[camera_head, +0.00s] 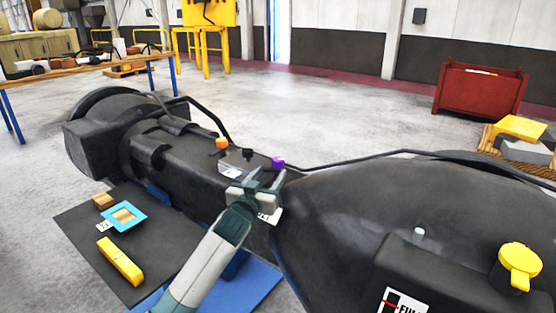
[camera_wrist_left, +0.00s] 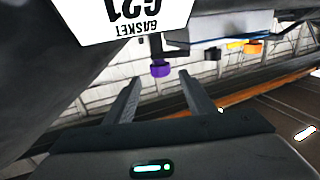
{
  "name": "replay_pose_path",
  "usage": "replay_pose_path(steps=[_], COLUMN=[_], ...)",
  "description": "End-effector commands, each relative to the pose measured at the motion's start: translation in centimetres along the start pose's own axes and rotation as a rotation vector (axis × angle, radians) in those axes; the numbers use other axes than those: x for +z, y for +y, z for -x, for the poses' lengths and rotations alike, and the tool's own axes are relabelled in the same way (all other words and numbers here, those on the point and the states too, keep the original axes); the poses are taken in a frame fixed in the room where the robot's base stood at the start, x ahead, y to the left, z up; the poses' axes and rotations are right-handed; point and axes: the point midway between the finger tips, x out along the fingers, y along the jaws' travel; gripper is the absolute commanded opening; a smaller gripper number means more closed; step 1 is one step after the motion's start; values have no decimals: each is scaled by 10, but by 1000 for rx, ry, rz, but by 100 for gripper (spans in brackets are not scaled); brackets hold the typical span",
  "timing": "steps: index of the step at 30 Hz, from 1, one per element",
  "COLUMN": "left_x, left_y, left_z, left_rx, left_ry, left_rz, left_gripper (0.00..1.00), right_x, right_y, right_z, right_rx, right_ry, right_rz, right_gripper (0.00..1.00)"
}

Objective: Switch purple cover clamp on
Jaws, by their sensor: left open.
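The purple cover clamp (camera_head: 277,163) sits on top of the dark casting, beside a small grey box with a black knob and an orange knob. In the left wrist view the purple clamp (camera_wrist_left: 160,69) appears just beyond and between my left fingers. My left gripper (camera_head: 266,180) is open and empty, close to the clamp on its near side, with a gap showing in the wrist view (camera_wrist_left: 158,92). Whether a finger touches the clamp cannot be told. My right gripper is not in view.
The orange knob (camera_head: 222,143) and black knob (camera_head: 222,154) stand left of the clamp. A black hose (camera_head: 345,161) runs behind it. A yellow cap (camera_head: 518,262) is on the casting at right. A dark mat (camera_head: 150,275) holds a yellow block (camera_head: 120,262) and a blue frame (camera_head: 108,219).

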Motion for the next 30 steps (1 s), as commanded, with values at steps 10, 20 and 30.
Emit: replay_pose_path(steps=[10,20,30], left_x=[-2,-2,0], left_y=[0,0,0], left_z=[-45,-75,-83], left_rx=[-1,-1,1], left_ry=[0,1,1], left_rz=[0,-1,1], left_gripper=[49,49,49], right_x=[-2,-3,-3], right_y=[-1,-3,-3], right_z=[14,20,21], right_rx=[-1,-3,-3], right_ry=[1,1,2], right_rz=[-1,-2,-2], right_gripper=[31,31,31])
